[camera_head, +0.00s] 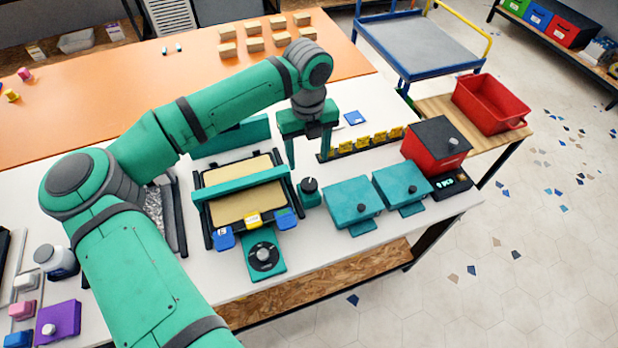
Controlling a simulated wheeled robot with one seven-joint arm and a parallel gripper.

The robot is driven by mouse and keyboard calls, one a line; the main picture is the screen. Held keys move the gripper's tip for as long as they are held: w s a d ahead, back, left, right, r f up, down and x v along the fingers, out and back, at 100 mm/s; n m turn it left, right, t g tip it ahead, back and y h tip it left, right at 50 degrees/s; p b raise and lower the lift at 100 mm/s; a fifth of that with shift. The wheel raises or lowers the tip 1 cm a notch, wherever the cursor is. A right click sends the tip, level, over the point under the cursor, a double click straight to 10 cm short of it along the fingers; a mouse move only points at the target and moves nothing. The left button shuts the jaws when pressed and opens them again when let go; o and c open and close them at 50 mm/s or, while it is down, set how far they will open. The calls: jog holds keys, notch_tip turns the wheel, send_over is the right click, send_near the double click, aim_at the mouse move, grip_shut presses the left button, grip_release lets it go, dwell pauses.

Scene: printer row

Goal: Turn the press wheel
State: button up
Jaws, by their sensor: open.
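The press (241,185) is a dark frame with a tan bed and a teal bar across it, on the white table. A black wheel (264,257) with a light hub lies on a teal base at its front. A smaller dark round knob (309,185) on a teal base stands at the press's right side. Which of these two is the press wheel is not marked. My gripper (308,163) is open and empty, pointing down behind and above the smaller knob. No contact with it can be made out.
Two teal lidded boxes (353,204) (402,185) stand to the right. A red box with a dark lid (436,146) and a red bin (492,104) are farther right. A row of yellow pieces (366,142) is behind. My arm crosses the table's left side.

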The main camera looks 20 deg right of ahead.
aim_at(308, 182)
notch_tip(308, 182, down, 10)
jog(key=shift+w+f, duration=0.1)
jog(key=shift+w, duration=0.05)
jog(key=shift+d+f, duration=0.2)
jog(key=shift+d, duration=0.15)
jog(key=shift+a, duration=0.5)
jog(key=shift+c, duration=1.3)
jog(key=shift+d, duration=0.1)
jog(key=c, duration=0.8)
